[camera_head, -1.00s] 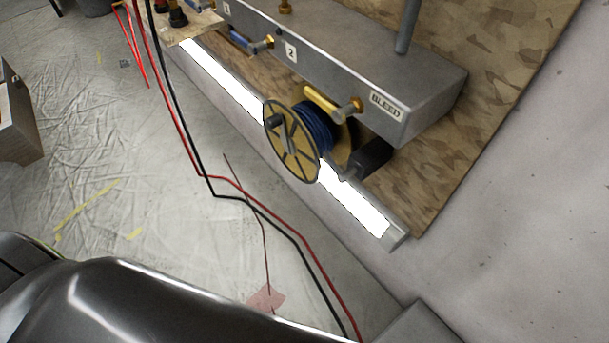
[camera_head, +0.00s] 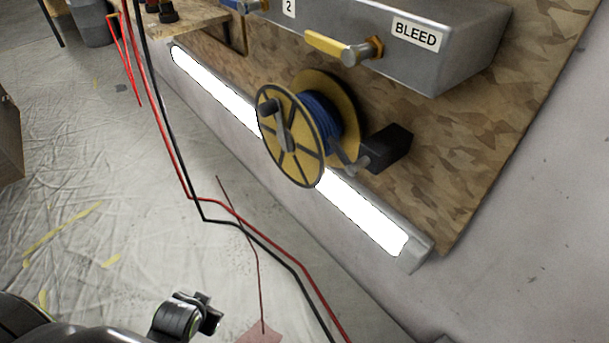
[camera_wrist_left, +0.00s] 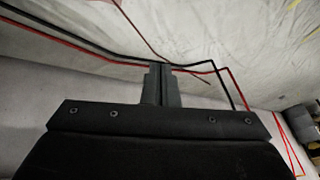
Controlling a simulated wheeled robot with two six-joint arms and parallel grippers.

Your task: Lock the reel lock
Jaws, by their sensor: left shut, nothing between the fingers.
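The reel (camera_head: 290,135) is yellow with dark spokes and blue line wound between its two discs. In the head view, a part of my left arm shows at the bottom left, well away from the reel. My right gripper is out of view.
A grey manifold box labelled BLEED (camera_head: 440,50) with a yellow-handled valve (camera_head: 340,47) is above the reel. A bright light strip (camera_head: 365,215) runs behind and below it. Red and black cables (camera_head: 203,200) cross the sheeted floor. Open floor lies at left.

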